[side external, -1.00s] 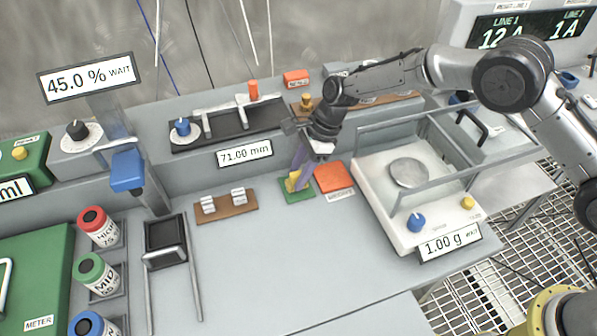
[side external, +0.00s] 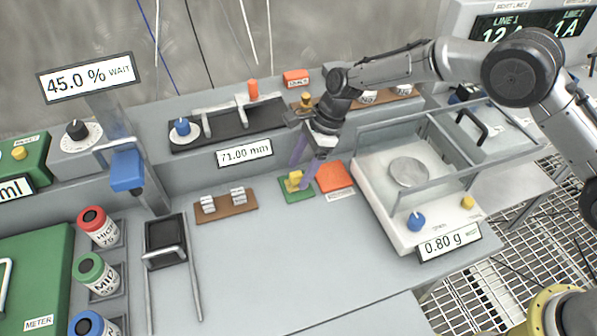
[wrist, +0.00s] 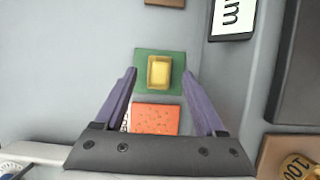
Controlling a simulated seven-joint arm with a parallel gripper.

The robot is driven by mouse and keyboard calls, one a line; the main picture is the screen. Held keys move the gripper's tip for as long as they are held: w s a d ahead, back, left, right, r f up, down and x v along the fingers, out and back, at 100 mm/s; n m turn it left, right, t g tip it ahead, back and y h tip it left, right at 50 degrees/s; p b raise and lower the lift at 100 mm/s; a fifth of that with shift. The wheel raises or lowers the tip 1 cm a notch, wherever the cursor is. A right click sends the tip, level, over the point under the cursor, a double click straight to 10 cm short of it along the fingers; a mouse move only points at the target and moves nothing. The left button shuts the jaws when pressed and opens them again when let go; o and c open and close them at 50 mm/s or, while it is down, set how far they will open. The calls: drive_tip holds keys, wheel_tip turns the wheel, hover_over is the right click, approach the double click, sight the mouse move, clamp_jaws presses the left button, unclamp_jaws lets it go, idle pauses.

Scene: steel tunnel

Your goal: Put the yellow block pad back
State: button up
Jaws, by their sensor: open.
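The yellow block (side external: 294,181) sits on the green pad (side external: 291,195) on the bench, left of the orange pad (side external: 336,178). In the wrist view the yellow block (wrist: 159,71) rests near the middle of the green pad (wrist: 143,62), with green showing around it. My gripper (side external: 306,185) is open, its purple fingers pointing down close to the block. In the wrist view the fingers (wrist: 159,83) are spread wide, one on each side of the block, with clear gaps and no contact visible. The orange pad (wrist: 156,118) shows between the fingers, nearer the palm.
A balance (side external: 385,220) with a raised clear frame stands to the right; its display reads 0.80 g. A brown rack with white blocks (side external: 226,206) lies to the left. A raised ledge with a 71.00 mm display (side external: 244,154) runs behind. The front bench is clear.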

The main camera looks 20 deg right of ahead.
drive_tip(key=v, duration=1)
drive_tip(key=shift+r, duration=0.2)
drive_tip(key=shift+d, duration=0.1)
drive_tip(key=s+d+r+n+t+h, duration=0.25)
drive_tip(key=s+d+r+n, duration=0.55)
drive_tip(key=s+d+r, duration=0.65)
drive_tip(key=s+d+f+n+t+h, duration=0.1)
drive_tip(key=s+d+n, duration=0.4)
drive_tip(key=s, duration=0.4)
drive_tip(key=s+d+n+t+h, duration=0.1)
drive_tip(key=s+d+n+t, duration=0.1)
drive_tip(key=s+d+n, duration=0.3)
drive_tip(key=s+d, duration=0.3)
drive_tip(key=s, duration=0.2)
drive_tip(key=shift+s+f, duration=0.3)
drive_tip(key=shift+f, duration=0.05)
drive_tip(key=shift+d, duration=0.15)
